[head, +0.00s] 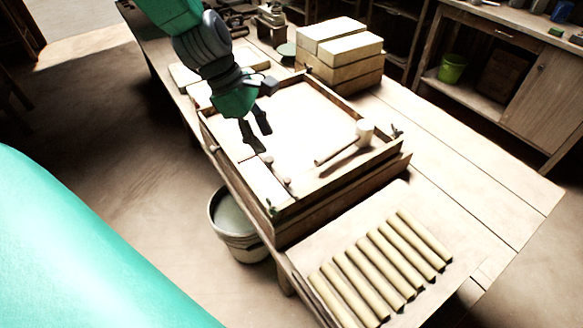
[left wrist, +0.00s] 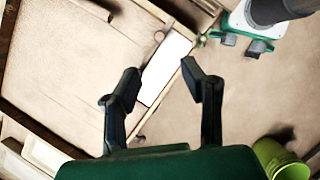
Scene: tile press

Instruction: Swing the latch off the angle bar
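A wooden press frame (head: 345,185) with a pale bed stands on the bench in the head view. Small fittings, such as a green-dark one (head: 272,209) at its near corner and a dark one (head: 397,131) at its right corner, are too small to tell surely as the latch. I cannot make out the angle bar with certainty. My left gripper (head: 258,141) is open and empty over the frame's left side. In the left wrist view its two fingers (left wrist: 161,79) are spread apart, with a white strip (left wrist: 165,66) beyond them. My right gripper does not show.
A mallet (head: 340,149) lies on the frame's right part. Several round rods (head: 380,262) lie in a row on a near board. Stacked pale blocks (head: 340,52) stand behind. A bucket (head: 238,225) is on the floor left of the bench. The bench's right side is clear.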

